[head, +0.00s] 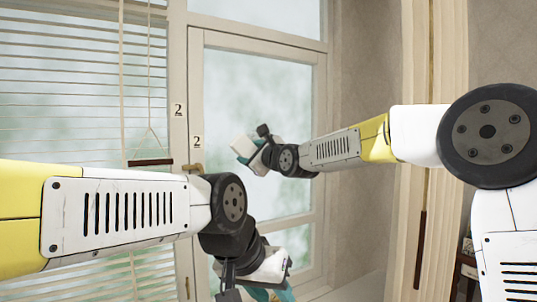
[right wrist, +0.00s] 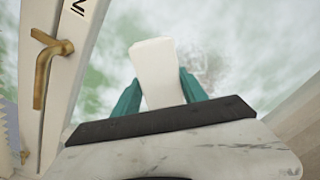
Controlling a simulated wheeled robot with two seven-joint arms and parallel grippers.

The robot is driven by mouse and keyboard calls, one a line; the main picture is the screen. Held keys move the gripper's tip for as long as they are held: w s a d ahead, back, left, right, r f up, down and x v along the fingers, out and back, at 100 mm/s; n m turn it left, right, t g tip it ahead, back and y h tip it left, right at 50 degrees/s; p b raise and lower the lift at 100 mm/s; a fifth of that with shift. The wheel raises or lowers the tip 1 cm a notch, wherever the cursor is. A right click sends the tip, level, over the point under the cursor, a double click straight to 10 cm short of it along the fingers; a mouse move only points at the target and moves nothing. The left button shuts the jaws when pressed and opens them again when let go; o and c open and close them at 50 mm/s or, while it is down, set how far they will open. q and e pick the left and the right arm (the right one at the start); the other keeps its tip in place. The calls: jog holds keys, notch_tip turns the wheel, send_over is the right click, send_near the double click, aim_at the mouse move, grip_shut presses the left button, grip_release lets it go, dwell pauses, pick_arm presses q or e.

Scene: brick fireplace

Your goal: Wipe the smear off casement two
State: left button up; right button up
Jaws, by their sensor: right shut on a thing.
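Casement two (head: 258,85) is a cream-framed window with a "2" label, shut in its frame. Its glass looks cloudy green and white. My right gripper (head: 243,150) is in front of the pane, shut on a white wiping block (right wrist: 155,68). The teal fingers grip the block from both sides in the right wrist view. A greyish smear (right wrist: 208,68) shows on the glass just right of the block there. I cannot tell whether the block touches the glass. My left gripper (head: 270,294) hangs low at the bottom edge, its teal fingers partly cut off.
A brass handle (right wrist: 48,65) sits on the frame left of the pane. A slatted blind (head: 80,90) with hanging cords and a dark bar (head: 150,162) covers the window at left. A pale curtain (head: 435,50) hangs at right.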

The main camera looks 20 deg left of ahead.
aim_at(248, 139)
jog(key=shift+w+a, duration=0.45)
jog(key=shift+a, duration=0.05)
jog(key=shift+w+d, duration=1.2)
jog(key=shift+w+d+r, duration=1.2)
jog(key=shift+w+d, duration=2.15)
jog(key=shift+w, duration=0.5)
jog(key=shift+s+a, duration=2.35)
jog(key=shift+s, duration=0.2)
jog(key=shift+s+a, duration=2.3)
jog(key=shift+s, duration=0.25)
jog(key=shift+r, duration=1.15)
jog(key=w+d, duration=0.5)
jog(key=shift+w, duration=0.25)
jog(key=shift+f, duration=0.1)
